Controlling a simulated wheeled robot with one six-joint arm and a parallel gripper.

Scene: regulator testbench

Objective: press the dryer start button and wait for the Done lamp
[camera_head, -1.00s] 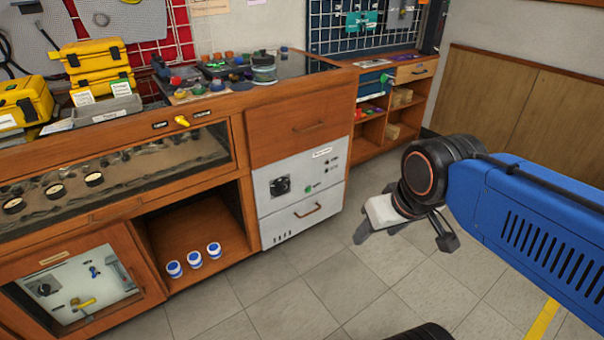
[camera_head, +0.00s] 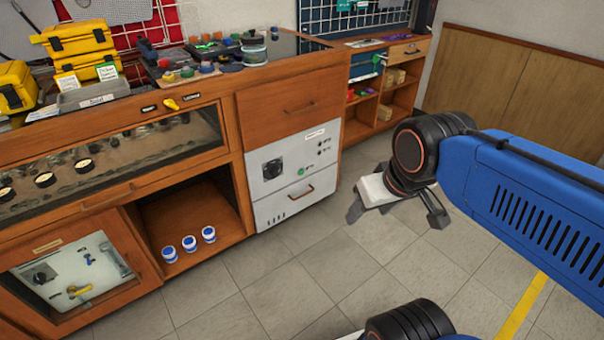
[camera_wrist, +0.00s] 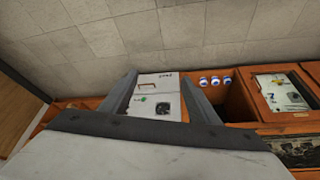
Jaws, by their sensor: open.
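A white front panel (camera_head: 290,160) is set in the wooden bench below a drawer. It carries a green button (camera_head: 301,171), a dark round knob (camera_head: 273,169) and two small dark spots, possibly lamps (camera_head: 320,147), at its upper right. Its label is too small to read. The panel also shows upside down in the wrist view (camera_wrist: 160,85), between my fingers, with the green button (camera_wrist: 142,99) visible. My gripper (camera_head: 397,216) is open and empty, over the floor to the right of the panel and apart from it.
A white drawer with a handle (camera_head: 300,194) lies under the panel. Blue-and-white jars (camera_head: 190,243) stand in the open shelf to its left. A glass-fronted cabinet (camera_head: 75,270) is at lower left. The tiled floor (camera_head: 270,280) before the bench is clear.

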